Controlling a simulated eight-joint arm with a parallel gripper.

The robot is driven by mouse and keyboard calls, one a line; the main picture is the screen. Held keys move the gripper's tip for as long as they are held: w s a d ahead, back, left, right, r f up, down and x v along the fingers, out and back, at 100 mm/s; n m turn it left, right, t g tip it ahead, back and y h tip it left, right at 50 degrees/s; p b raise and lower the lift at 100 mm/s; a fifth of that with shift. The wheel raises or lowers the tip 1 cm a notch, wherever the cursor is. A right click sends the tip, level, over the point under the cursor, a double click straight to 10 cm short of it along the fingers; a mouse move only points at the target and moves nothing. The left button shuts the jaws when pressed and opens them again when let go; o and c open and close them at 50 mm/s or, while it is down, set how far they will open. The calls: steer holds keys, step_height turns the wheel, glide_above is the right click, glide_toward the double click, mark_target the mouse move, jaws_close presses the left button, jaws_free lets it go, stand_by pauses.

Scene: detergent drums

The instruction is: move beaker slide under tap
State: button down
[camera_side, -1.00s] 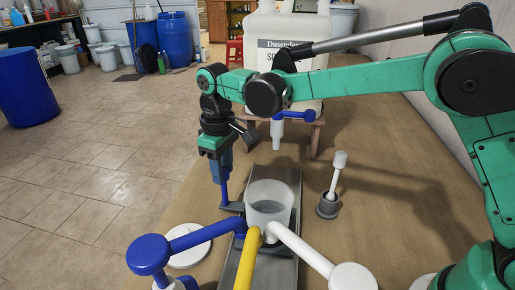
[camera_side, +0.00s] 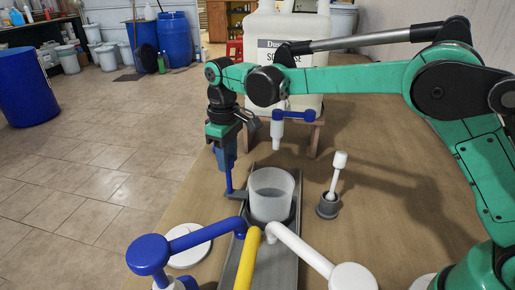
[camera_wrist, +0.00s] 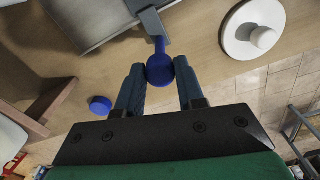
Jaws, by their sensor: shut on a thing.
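A translucent beaker (camera_side: 271,196) stands upright on a dark slide that rides on a grey metal track (camera_side: 285,262). A side arm with an upright blue handle (camera_side: 229,180) sticks out to the left of the slide. My gripper (camera_side: 226,160) is shut on this handle's blue knob (camera_wrist: 160,70), which shows between the two fingers in the wrist view. The tap (camera_side: 278,128), a white spout with a blue lever, hangs from the large white drum (camera_side: 290,70), beyond the beaker. The beaker is on the near side of the spout, not below it.
A white stopper or brush (camera_side: 335,180) stands in a grey cup (camera_side: 328,206) right of the track. A white round lid (camera_side: 190,250) lies at left. The drum sits on a wooden stand (camera_side: 317,138).

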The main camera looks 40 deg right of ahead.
steer(key=w+d, duration=0.6)
steer(key=c, duration=0.5)
jaws_free()
steer(key=shift+c, duration=0.2)
